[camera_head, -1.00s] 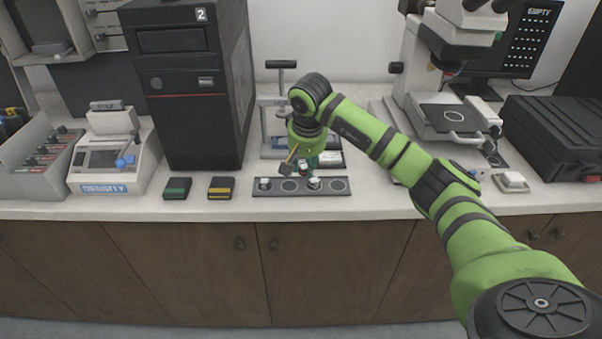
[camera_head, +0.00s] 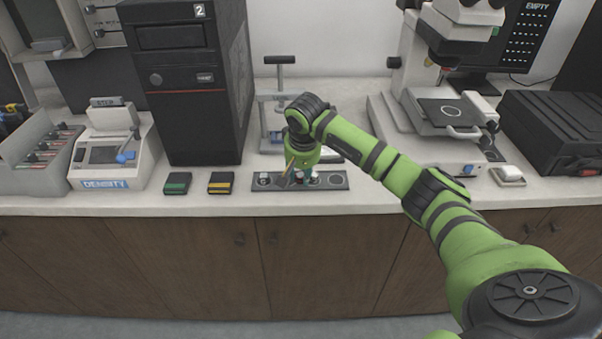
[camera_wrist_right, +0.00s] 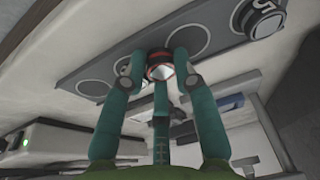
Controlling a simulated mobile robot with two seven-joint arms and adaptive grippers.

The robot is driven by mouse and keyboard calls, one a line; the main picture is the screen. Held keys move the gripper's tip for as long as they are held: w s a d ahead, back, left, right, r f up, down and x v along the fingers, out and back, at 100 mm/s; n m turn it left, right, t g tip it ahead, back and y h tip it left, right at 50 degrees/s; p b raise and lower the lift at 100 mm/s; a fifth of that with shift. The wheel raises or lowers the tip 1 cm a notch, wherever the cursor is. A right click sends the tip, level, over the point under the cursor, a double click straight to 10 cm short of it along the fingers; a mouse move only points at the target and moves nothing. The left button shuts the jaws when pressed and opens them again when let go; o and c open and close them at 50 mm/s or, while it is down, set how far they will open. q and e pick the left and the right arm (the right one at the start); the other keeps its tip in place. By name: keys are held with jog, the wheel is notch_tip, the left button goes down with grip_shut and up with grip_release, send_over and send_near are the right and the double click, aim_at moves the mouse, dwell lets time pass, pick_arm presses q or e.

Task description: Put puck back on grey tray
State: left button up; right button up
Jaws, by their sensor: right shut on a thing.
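The grey tray (camera_head: 342,183) is a long strip with a row of circle marks near the counter's front edge. It crosses the top of the right wrist view (camera_wrist_right: 65,82). A puck marked 5 (camera_wrist_right: 258,18) sits at one end, the left end (camera_head: 264,180) in the head view. My right gripper (camera_head: 306,176), with teal fingers, points down at the tray. It is shut on a dark puck with a red ring (camera_wrist_right: 160,66), close over the third circle from the left. I cannot tell whether this puck touches the tray. My left gripper is not in view.
A hand press (camera_head: 281,95) stands behind the tray. A black tower (camera_head: 190,110) and two small boxes (camera_head: 176,184) (camera_head: 221,183) are to the left. A microscope (camera_head: 425,110) stands to the right. Two circles (camera_wrist_right: 183,38) (camera_wrist_right: 93,87) on the tray are bare.

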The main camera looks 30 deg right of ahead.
jog(key=shift+s+a+f, duration=0.1)
jog(key=shift+s+f, duration=0.15)
jog(key=shift+f, duration=0.25)
jog(key=o, duration=0.7)
jog(key=shift+s+f, duration=0.1)
jog(key=shift+o, duration=0.2)
jog(key=shift+r, duration=0.3)
jog(key=shift+w+r+p, duration=0.25)
jog(key=shift+r+p, duration=0.2)
jog(key=shift+p, duration=0.2)
jog(key=b+v, duration=0.2)
jog(key=v, duration=1)
jog(key=shift+w, duration=0.2)
